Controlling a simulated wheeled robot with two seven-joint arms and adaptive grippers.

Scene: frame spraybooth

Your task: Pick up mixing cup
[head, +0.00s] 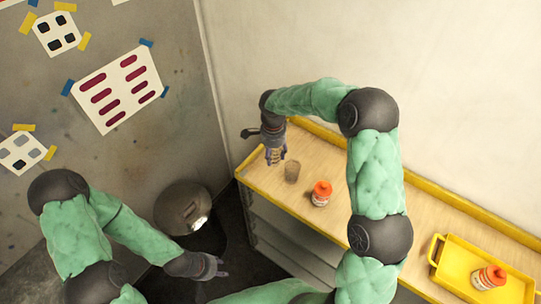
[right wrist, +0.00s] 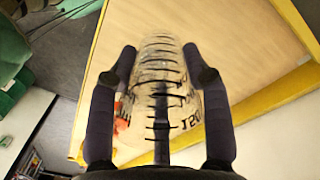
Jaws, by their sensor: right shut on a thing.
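The mixing cup (right wrist: 160,85) is clear plastic with black measuring lines and a "150" mark. It fills the space between the fingers of my right gripper (right wrist: 160,75) in the right wrist view, and the gripper is shut on it. In the head view, my right gripper (head: 276,158) points down with the striped cup between its fingers, over the left end of the wooden bench top. A brownish, cup-shaped patch (head: 291,171) shows on the bench beside it; I cannot tell whether it is a shadow. My left gripper (head: 220,267) looks open and empty, low over the dark floor.
A small bottle with an orange cap (head: 321,193) stands on the bench (head: 265,183) right of the cup. A yellow tray (head: 447,265) with a similar bottle (head: 489,277) is further right. Yellow rims edge the bench; the wall is close behind.

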